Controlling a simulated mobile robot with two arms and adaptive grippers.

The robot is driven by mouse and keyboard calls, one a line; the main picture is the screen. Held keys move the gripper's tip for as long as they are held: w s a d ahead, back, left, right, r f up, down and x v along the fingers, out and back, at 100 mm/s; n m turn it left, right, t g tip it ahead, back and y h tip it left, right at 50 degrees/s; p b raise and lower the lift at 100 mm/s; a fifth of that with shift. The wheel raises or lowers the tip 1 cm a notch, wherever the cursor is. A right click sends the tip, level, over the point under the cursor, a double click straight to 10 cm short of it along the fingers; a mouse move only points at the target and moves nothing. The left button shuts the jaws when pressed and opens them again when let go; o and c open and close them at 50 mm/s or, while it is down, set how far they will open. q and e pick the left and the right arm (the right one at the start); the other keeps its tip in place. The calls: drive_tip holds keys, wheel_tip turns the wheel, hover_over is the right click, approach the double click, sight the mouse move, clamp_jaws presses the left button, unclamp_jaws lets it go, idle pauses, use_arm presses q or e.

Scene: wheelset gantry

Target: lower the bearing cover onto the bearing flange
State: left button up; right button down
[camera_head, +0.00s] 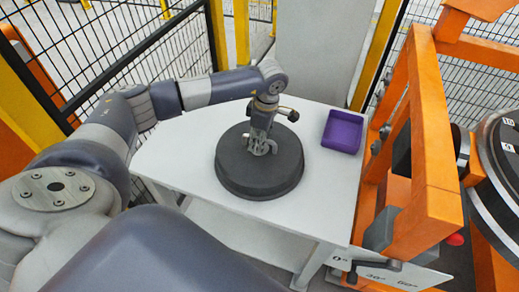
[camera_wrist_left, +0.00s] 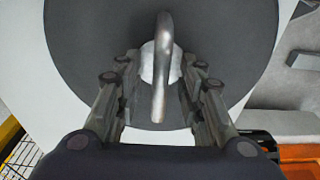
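The bearing cover, a dark round disc (camera_head: 240,180), lies flat on the white table; it also fills much of the left wrist view (camera_wrist_left: 85,55). A shiny metal handle (camera_wrist_left: 161,65) stands up from its middle. My left gripper (camera_head: 262,150) points down over the disc's centre. In the left wrist view its fingers (camera_wrist_left: 158,95) are open, one on each side of the handle, with a gap showing on both sides. No bearing flange can be made out for certain. My right gripper is out of view.
A purple tray (camera_head: 342,132) stands on the white table (camera_head: 185,155) right of the disc. An orange gantry frame (camera_head: 428,150) rises at the table's right edge, with a large dark round part (camera_head: 506,150) beyond it. A mesh fence (camera_head: 115,45) runs behind.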

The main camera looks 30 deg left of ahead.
use_arm(q)
drive_tip(key=shift+c, duration=0.6)
clamp_jaws()
drive_tip(key=shift+r, duration=0.1)
